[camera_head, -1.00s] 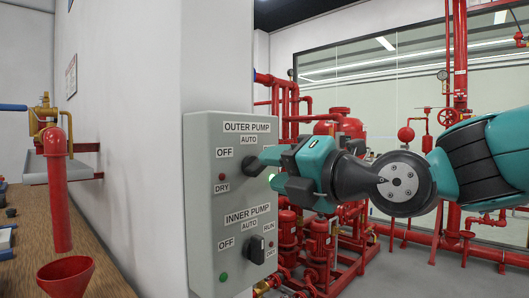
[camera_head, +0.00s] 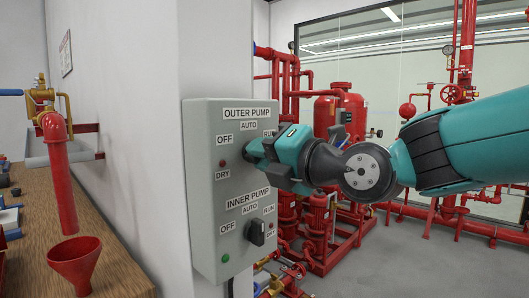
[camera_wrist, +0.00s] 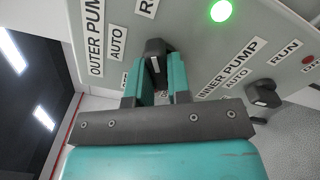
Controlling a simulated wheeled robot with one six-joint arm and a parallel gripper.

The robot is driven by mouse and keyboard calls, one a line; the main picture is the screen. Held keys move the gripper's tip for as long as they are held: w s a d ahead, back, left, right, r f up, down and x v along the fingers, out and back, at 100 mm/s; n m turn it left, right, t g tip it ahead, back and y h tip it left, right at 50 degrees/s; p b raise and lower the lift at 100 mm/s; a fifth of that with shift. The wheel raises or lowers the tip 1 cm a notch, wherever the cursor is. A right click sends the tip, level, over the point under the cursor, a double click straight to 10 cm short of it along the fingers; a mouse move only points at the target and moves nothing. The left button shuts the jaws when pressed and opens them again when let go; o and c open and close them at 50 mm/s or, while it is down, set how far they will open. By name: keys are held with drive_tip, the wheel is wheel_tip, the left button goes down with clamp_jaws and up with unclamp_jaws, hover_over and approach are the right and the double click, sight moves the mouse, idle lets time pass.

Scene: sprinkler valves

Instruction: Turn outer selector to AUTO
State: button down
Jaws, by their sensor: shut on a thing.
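The grey control panel (camera_head: 210,190) is fixed to the white wall's corner. Its upper part is labelled OUTER PUMP with OFF, AUTO and RUN. The black outer selector knob (camera_wrist: 155,47) shows in the wrist view between the fingers of my gripper (camera_wrist: 162,80), which is shut on it. In the head view my gripper (camera_head: 250,150) covers this knob, so its pointing direction is hidden there. The inner pump selector (camera_head: 256,231) sits lower on the panel and is apart from my gripper. A lit green lamp (camera_wrist: 220,11) shows beside the outer labels in the wrist view.
A wooden bench (camera_head: 110,262) with a red funnel (camera_head: 75,262) and a red pipe (camera_head: 60,180) stands at the left, apart from my arm. Red pumps and pipes (camera_head: 318,225) stand behind the panel. Grey floor is open at the lower right.

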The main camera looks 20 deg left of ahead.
drive_tip(key=shift+f+n+b, duration=0.2)
drive_tip(key=shift+n+b, duration=0.7)
drive_tip(key=shift+b, duration=0.7)
drive_tip(key=shift+n+b, duration=0.7)
drive_tip(key=shift+b, duration=0.55)
drive_tip(key=shift+r, duration=0.2)
drive_tip(key=shift+f+n+b, duration=0.2)
drive_tip(key=shift+n+b, duration=0.7)
drive_tip(key=shift+b, duration=0.5)
drive_tip(key=shift+n+b, duration=0.3)
drive_tip(key=shift+b, duration=0.2)
drive_tip(key=shift+n+b, duration=0.6)
drive_tip(key=shift+b, duration=0.05)
drive_tip(key=shift+r, duration=0.15)
drive_tip(key=shift+b, duration=0.3)
